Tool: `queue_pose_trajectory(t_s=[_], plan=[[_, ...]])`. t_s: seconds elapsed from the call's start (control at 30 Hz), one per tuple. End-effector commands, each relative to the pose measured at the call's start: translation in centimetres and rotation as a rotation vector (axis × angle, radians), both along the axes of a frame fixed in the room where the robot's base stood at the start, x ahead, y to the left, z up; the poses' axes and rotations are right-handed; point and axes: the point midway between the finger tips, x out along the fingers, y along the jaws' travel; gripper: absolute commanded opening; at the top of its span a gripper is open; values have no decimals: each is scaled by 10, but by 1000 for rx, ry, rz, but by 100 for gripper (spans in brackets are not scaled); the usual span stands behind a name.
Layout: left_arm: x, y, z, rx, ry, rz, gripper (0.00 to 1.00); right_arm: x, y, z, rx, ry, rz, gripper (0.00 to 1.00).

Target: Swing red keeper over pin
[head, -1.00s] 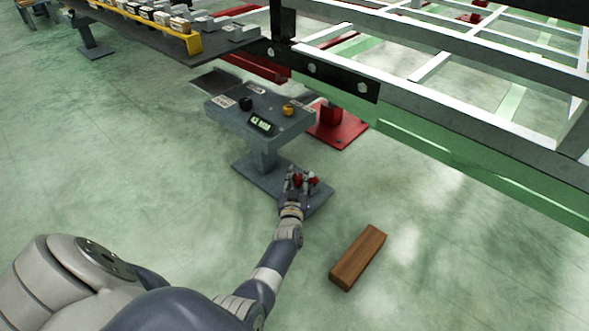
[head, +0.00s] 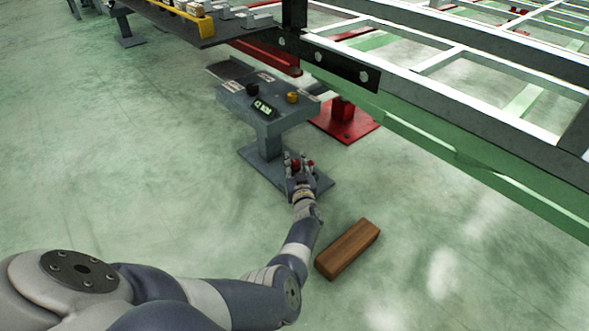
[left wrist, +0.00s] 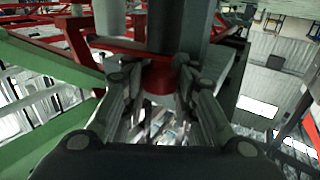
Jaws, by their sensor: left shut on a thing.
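My left gripper (head: 299,164) is low in front of the grey pedestal, above its base plate. Its fingers are around a red piece that I take for the red keeper (left wrist: 160,78). In the left wrist view the keeper shows as a rounded red part between the two fingers, with a thin red bar beside it. In the head view only small red bits show at the fingertips. I cannot make out the pin; the hand and fingers hide much of that spot. My right gripper is not in view.
The grey pedestal (head: 268,112) carries a black knob, a yellow knob and a small display. A brown block (head: 348,250) lies on the floor right of my left arm. The chassis frame (head: 450,110) and a red stand (head: 344,122) are behind. The left floor is clear.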

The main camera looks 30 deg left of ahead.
Motion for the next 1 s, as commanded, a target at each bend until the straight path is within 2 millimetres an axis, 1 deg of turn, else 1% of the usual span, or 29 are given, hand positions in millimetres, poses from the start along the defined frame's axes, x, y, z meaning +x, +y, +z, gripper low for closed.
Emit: queue_pose_trajectory(t_s=[0.03,0.13,0.4,0.93,0.97,1.0], plan=[[-2,1,-4,-7,-2,28,0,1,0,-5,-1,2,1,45],[-2,1,-5,-7,-1,73,0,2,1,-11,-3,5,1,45],[-3,1,-4,-7,0,164,0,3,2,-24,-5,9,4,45],[-4,0,-4,-7,5,186,0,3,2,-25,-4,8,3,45],[-4,0,-4,-7,5,186,30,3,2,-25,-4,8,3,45],[-4,0,-4,-7,5,186,39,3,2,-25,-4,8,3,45]])
